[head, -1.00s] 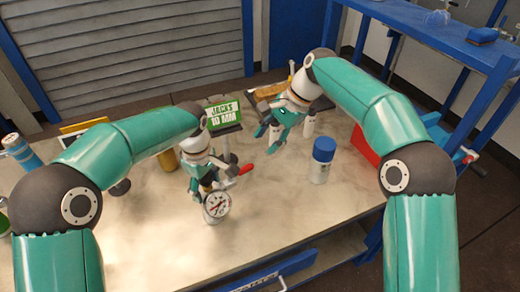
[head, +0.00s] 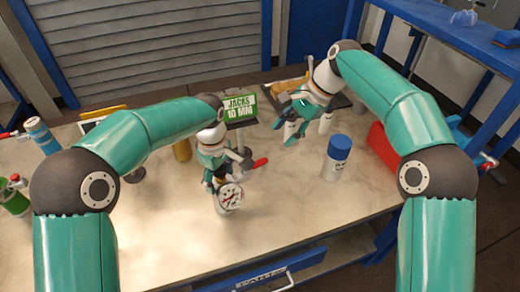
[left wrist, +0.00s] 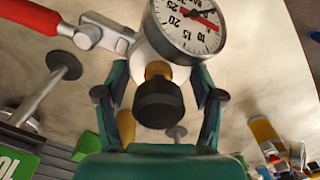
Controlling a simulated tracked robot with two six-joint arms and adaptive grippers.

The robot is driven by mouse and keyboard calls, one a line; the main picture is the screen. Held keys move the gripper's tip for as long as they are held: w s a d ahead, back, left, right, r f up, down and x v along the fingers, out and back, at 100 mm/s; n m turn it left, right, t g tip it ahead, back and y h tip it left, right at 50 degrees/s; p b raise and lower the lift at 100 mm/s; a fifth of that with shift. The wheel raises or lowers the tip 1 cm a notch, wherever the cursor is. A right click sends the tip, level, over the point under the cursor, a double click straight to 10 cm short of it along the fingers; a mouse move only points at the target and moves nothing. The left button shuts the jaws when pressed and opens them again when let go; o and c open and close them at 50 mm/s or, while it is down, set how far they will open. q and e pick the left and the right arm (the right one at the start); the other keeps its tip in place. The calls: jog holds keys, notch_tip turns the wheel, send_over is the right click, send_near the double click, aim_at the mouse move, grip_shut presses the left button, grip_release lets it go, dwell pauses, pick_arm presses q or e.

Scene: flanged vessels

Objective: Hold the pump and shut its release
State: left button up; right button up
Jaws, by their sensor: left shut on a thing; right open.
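The pump (head: 229,197) stands on the bench with a round dial gauge (left wrist: 190,22) at its front. Its red-handled lever (left wrist: 28,15) sticks out to one side. A black round knob (left wrist: 158,102) on a brass stem, seemingly the release, faces the left wrist camera. My left gripper (head: 214,181) is shut on the pump body, its two fingers on either side below the gauge in the left wrist view (left wrist: 160,95). My right gripper (head: 288,130) is open and empty above the back of the bench, to the right of the pump and apart from it.
A red box (head: 383,146) lies at the right. The front of the bench (head: 290,215) is clear.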

dwell(0.8)
pick_arm(q)
jog(key=o, duration=1.6)
jog(key=shift+o, duration=0.2)
